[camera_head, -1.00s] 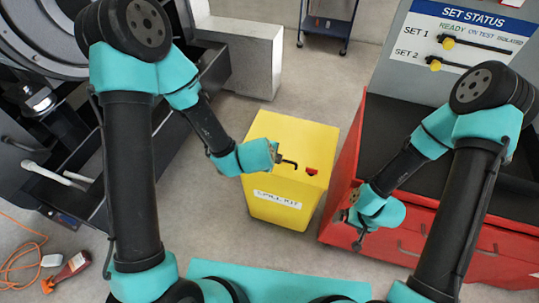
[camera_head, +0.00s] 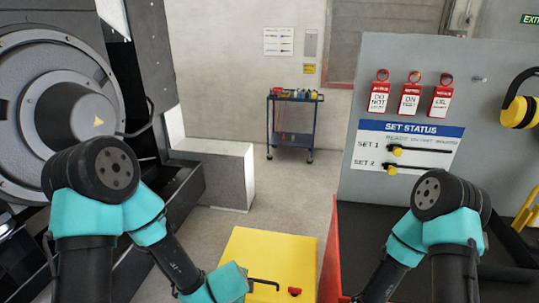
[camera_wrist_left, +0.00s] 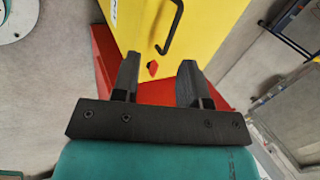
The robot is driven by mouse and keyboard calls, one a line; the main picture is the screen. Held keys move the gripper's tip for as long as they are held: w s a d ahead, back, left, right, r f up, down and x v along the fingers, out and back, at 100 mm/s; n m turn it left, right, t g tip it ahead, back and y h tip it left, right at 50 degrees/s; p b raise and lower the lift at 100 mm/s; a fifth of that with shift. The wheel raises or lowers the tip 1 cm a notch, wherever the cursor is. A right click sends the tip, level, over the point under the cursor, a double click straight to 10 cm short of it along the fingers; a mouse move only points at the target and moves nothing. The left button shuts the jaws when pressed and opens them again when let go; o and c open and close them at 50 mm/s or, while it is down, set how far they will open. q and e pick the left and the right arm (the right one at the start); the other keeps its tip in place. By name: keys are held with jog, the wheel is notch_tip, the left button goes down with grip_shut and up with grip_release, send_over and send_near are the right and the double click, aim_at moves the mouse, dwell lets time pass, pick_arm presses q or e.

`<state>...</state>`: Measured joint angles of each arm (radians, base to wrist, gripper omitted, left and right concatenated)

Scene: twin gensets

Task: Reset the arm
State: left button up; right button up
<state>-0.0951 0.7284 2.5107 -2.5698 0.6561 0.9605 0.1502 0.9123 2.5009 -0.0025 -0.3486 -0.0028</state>
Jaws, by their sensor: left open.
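My left arm comes in from the left in the head view, its teal forearm end over the left part of the yellow bin (camera_head: 268,247). In the left wrist view my left gripper (camera_wrist_left: 158,75) is open, with nothing between its two dark fingers. The yellow bin (camera_wrist_left: 210,25), with its black handle and small red part, shows beyond the fingertips. My right arm is at the right of the head view, over the dark top of the red cabinet; its gripper is below the picture edge.
The red cabinet (camera_head: 331,262) stands right of the bin. A grey panel with a SET STATUS board (camera_head: 405,148) and red tags (camera_head: 410,98) rises behind it. A grey block (camera_head: 215,172) and a large machine (camera_head: 72,95) are left. A blue cart (camera_head: 292,125) stands at the back wall.

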pick_arm(q)
jog(key=s+a+f+n+g+h, duration=0.3)
jog(key=s+a+f+n, duration=0.9)
jog(key=n, duration=0.8)
jog(key=shift+s+a+f+n+g+h, duration=0.25)
jog(key=shift+a+f+n+g+h, duration=0.1)
jog(key=shift+f+g, duration=0.6)
